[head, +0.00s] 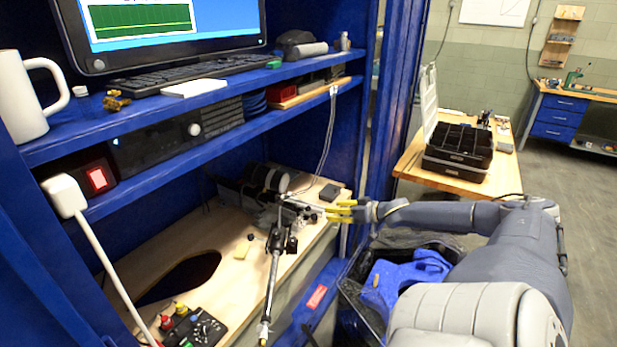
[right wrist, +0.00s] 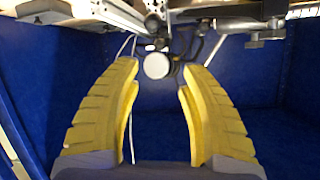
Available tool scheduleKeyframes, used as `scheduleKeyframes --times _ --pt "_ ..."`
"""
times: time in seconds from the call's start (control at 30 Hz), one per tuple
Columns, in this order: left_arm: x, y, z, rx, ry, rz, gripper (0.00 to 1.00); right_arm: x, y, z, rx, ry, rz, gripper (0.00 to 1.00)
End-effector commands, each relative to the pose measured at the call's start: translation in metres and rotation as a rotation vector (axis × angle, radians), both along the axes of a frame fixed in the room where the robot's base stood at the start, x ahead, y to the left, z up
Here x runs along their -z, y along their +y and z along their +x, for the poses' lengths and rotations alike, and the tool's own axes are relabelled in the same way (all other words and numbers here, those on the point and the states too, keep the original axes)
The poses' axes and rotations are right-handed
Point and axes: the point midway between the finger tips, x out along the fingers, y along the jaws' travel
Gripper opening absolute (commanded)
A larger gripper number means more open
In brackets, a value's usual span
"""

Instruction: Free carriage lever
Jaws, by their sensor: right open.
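A carriage assembly (head: 287,212) of metal and black parts sits on the wooden shelf inside the blue cabinet, with a long metal rod (head: 271,275) running down toward the front. My right gripper (head: 340,211) is just right of the assembly, its yellow fingers pointing at it. In the right wrist view the fingers (right wrist: 158,75) are spread apart with nothing gripped. A round pale knob (right wrist: 157,66) shows between the fingertips, below a metal rail (right wrist: 105,12). I cannot tell for sure which part is the lever, or whether a finger touches anything. My left gripper is not in view.
A dark hole (head: 180,278) opens in the wooden shelf (head: 150,255). A small black box (head: 329,192) lies near the gripper. The blue upper shelf (head: 230,82) is above, and a bin with blue cloth (head: 408,278) stands below the forearm. A black control box (head: 195,328) is at front.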

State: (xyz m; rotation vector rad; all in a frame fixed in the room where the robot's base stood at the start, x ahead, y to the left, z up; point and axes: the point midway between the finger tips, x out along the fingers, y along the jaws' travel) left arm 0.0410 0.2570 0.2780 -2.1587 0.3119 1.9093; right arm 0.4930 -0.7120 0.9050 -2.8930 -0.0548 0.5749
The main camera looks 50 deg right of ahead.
Motion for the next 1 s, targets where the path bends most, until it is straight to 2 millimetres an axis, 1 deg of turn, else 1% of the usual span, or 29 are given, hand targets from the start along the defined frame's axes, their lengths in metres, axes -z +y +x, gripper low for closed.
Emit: scheduleKeyframes --times 0.2,1.0 --pt "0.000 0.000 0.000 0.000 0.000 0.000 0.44 0.003 0.000 0.013 0.001 -0.003 -0.001 0.43" --pt "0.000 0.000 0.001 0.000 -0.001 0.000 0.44 0.020 0.003 0.053 0.001 -0.002 -0.001 0.43"
